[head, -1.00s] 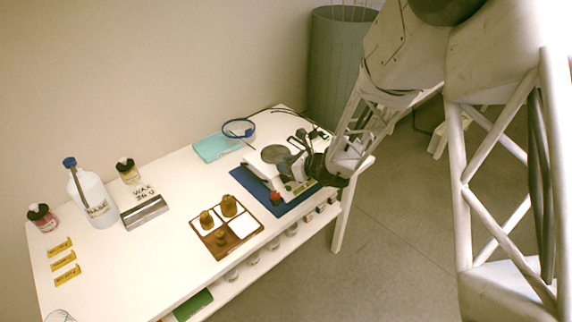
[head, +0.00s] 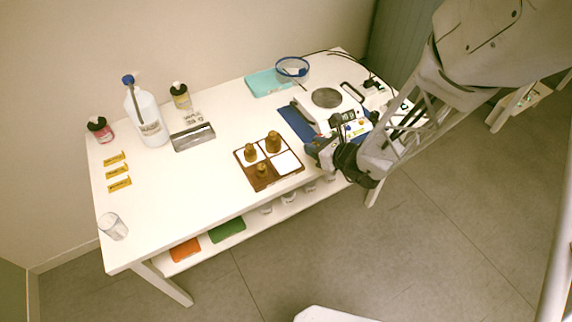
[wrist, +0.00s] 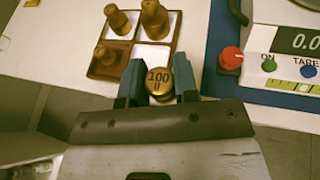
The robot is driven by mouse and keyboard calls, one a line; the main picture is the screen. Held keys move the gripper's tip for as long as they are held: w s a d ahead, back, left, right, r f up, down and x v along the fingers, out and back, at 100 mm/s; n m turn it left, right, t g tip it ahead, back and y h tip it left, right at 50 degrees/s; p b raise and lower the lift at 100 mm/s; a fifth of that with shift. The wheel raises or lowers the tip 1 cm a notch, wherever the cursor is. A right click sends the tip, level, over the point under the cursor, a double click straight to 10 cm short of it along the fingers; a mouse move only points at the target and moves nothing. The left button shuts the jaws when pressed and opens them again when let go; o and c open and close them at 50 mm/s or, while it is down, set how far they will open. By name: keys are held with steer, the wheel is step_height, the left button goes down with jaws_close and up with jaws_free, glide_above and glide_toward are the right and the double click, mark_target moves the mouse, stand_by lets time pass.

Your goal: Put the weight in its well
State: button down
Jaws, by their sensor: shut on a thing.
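My gripper (wrist: 158,72) is shut on a brass weight (wrist: 158,80) whose top is marked 100; it sits between the two blue-grey fingers in the wrist view. In the head view my gripper (head: 318,150) is just right of the wooden weight block, and the held weight cannot be made out there. The block (head: 251,179) has white-floored wells. Three brass weights (head: 273,142) stand in it. Its near-right well (head: 288,163) is empty; this empty well (wrist: 151,54) is just beyond the held weight in the wrist view.
The scale (wrist: 265,62), with a red knob (wrist: 231,58), stands on a blue mat (wrist: 222,82) right of the block. The table between is clear.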

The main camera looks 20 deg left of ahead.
steer(key=s+f, duration=0.3)
steer(key=s, duration=1)
steer(key=shift+f, duration=0.3)
steer(key=shift+a, duration=0.15)
glide_above(285, 165)
steer(key=shift+w+f, duration=0.15)
steer(key=shift+f, duration=0.6)
steer(key=shift+f, duration=1.75)
steer(key=shift+f, duration=0.15)
steer(key=c, duration=1.1)
jaws_free()
steer(key=shift+c, duration=0.2)
